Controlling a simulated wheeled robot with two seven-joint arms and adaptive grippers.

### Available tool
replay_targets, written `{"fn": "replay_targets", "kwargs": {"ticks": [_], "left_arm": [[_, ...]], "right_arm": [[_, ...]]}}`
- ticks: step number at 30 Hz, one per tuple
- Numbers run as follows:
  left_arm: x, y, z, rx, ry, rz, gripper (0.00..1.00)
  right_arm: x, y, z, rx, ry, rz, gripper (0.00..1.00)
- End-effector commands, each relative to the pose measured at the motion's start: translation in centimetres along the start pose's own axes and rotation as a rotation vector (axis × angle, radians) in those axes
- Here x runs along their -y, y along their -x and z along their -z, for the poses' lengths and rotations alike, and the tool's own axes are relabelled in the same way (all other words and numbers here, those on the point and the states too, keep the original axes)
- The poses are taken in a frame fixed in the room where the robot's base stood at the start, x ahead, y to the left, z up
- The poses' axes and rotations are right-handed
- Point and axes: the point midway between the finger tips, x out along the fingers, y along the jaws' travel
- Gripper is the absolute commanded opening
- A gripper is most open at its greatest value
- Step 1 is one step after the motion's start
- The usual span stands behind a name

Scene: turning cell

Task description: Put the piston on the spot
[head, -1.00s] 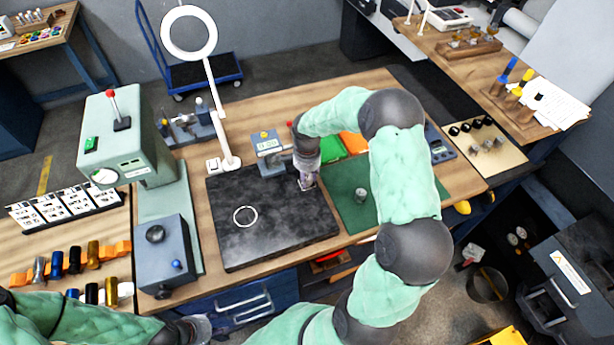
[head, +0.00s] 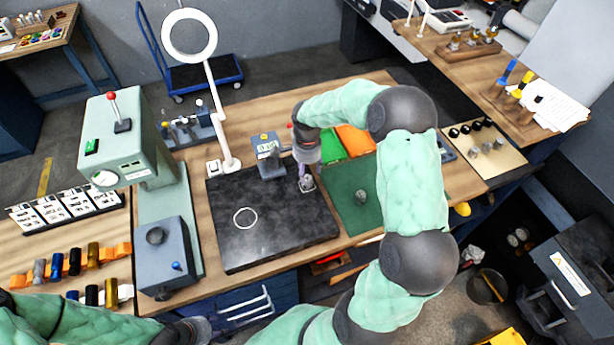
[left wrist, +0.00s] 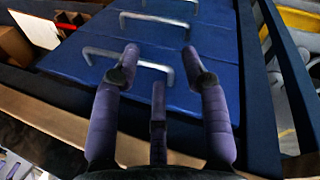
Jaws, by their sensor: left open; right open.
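A small grey metal cylinder, which looks like the piston (head: 361,196), stands on the green mat (head: 350,222). My left gripper (left wrist: 160,60) is open and empty in front of blue drawers, low at the bench's front in the head view.
A ring lamp (head: 189,35) on a white stand and a small grey device (head: 268,155) stand behind the plate. Green (head: 331,143) and orange (head: 356,140) bins lie behind the mat. A grey-green press (head: 120,140) stands at left. Most of the plate is clear.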

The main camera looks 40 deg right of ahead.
Motion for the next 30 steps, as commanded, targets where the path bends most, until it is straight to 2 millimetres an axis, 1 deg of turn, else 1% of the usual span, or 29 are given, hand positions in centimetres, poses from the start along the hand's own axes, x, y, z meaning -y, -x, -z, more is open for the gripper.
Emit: {"fn": "replay_targets", "kwargs": {"ticks": [1,6,9,12,17,30], "left_arm": [[0.0,0.1,0.0,0.000,0.000,0.000,0.45],[-0.1,0.2,0.0,0.000,0.000,0.000,0.45],[-0.1,0.2,0.0,0.000,0.000,0.000,0.45],[-0.1,0.3,0.0,0.000,0.000,0.000,0.45],[-0.1,0.3,0.0,0.000,0.000,0.000,0.45],[-0.1,0.3,0.0,0.000,0.000,0.000,0.45]], "right_arm": [[0.0,1.2,0.0,-0.001,0.000,0.003,0.58],[0.0,4.3,0.0,0.000,0.000,0.002,0.58],[0.0,5.7,0.0,-0.001,-0.001,0.001,0.58],[0.0,6.5,0.0,-0.001,0.000,0.000,0.58],[0.0,7.1,0.0,0.000,0.000,-0.001,0.58],[0.0,7.1,0.0,0.000,0.000,-0.001,0.58]]}}
